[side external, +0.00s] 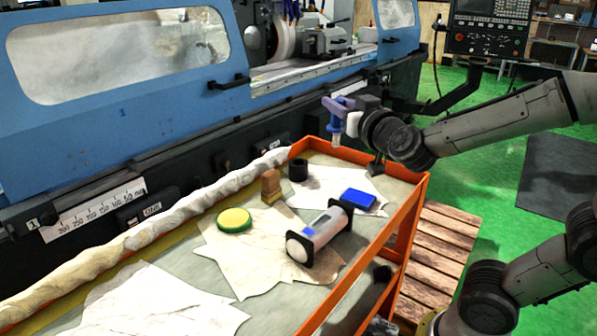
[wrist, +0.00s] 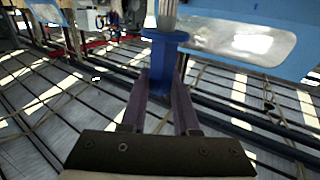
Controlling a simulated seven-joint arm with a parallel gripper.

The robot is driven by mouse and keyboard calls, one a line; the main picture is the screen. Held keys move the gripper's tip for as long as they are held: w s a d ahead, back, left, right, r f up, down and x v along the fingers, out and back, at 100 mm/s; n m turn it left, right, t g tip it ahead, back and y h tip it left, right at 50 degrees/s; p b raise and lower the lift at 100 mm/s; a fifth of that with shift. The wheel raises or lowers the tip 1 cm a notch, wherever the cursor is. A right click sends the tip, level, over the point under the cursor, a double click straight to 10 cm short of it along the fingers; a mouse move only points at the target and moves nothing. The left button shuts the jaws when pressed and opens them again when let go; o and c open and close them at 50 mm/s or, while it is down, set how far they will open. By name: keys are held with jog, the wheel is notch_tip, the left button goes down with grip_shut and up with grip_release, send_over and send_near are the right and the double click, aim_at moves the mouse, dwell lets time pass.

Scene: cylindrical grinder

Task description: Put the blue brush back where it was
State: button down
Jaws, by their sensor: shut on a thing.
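My gripper (side external: 343,103) has purple fingers and is above the far right end of the orange-rimmed cart (side external: 414,203). It is shut on the blue brush (side external: 337,121), which hangs upright with its pale tip down, clear of the cart top. In the wrist view the fingers of my gripper (wrist: 163,92) close on the blue body of the brush (wrist: 164,52), and its grey tip points to the top edge. The part of the brush between the fingers is partly hidden.
On the cart are a black cup (side external: 298,170), a wooden block (side external: 271,187), a yellow-green round tin (side external: 234,220), a flat blue block (side external: 358,199) and a grey cylinder with black ends (side external: 319,234). A rolled cloth (side external: 150,224) lines the side by the blue grinder (side external: 130,110).

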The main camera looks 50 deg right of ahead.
jog(key=w+d+f, duration=0.4)
jog(key=w+f, duration=0.9)
jog(key=shift+w, duration=0.15)
jog(key=shift+f, duration=0.25)
jog(key=shift+f, duration=0.2)
jog(key=c, duration=0.7)
grip_release()
jog(key=shift+f, duration=0.1)
jog(key=shift+o, duration=0.2)
